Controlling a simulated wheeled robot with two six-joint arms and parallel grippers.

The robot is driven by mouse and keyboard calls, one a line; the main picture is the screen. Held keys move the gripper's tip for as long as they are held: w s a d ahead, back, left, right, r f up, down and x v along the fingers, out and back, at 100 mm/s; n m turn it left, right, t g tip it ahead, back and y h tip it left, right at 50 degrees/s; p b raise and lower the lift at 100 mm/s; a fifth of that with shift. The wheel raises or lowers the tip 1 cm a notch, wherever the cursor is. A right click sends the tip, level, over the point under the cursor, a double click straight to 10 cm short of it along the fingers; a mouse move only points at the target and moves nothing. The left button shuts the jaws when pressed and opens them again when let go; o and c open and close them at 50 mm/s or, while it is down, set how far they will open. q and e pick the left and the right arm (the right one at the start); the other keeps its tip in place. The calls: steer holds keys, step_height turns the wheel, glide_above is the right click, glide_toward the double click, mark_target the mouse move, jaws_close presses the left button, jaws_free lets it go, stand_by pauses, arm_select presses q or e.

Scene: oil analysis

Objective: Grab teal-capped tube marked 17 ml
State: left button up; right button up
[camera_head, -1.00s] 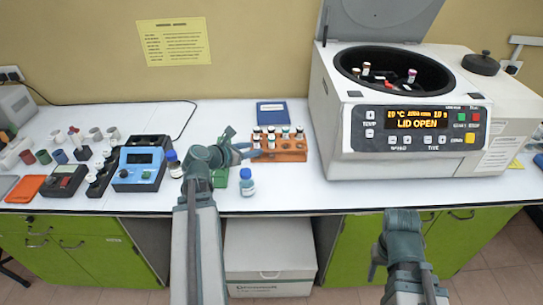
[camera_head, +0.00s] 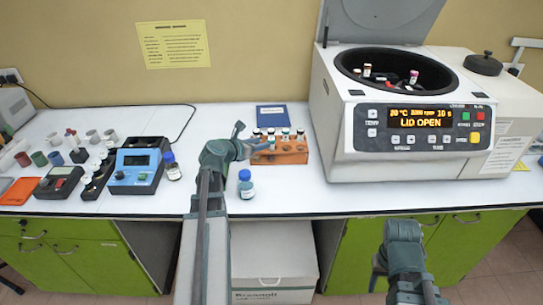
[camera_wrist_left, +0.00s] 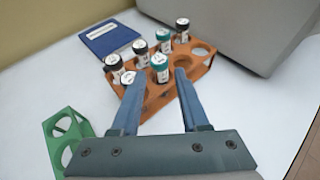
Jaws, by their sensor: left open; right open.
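An orange rack (camera_head: 290,157) holds several small vials and stands left of the centrifuge. In the left wrist view the rack (camera_wrist_left: 209,68) has two teal-capped tubes, a nearer one (camera_wrist_left: 159,62) and a farther one (camera_wrist_left: 164,37); the rest have dark caps. The label marks are too small to read. My left gripper (camera_head: 255,138) is open at the rack's left side. In the left wrist view its fingers (camera_wrist_left: 157,75) point at the rack, with the nearer teal-capped tube between and just beyond the tips. My right gripper (camera_head: 377,272) is open, low in front of the counter, away from the rack.
The open-lid centrifuge (camera_head: 400,155) stands right of the rack. A blue notebook (camera_head: 272,115) lies behind it. A blue-capped bottle (camera_head: 245,187) stands close by my left arm, another (camera_head: 172,168) further left. A green rack (camera_wrist_left: 58,140) lies left of the orange one.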

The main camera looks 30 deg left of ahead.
mark_target(271, 139)
arm_select(q)
steer(key=shift+b+x, duration=0.9)
steer(key=shift+x, duration=1.75)
steer(key=shift+r, duration=0.2)
jaws_close()
steer(key=shift+a, duration=0.1)
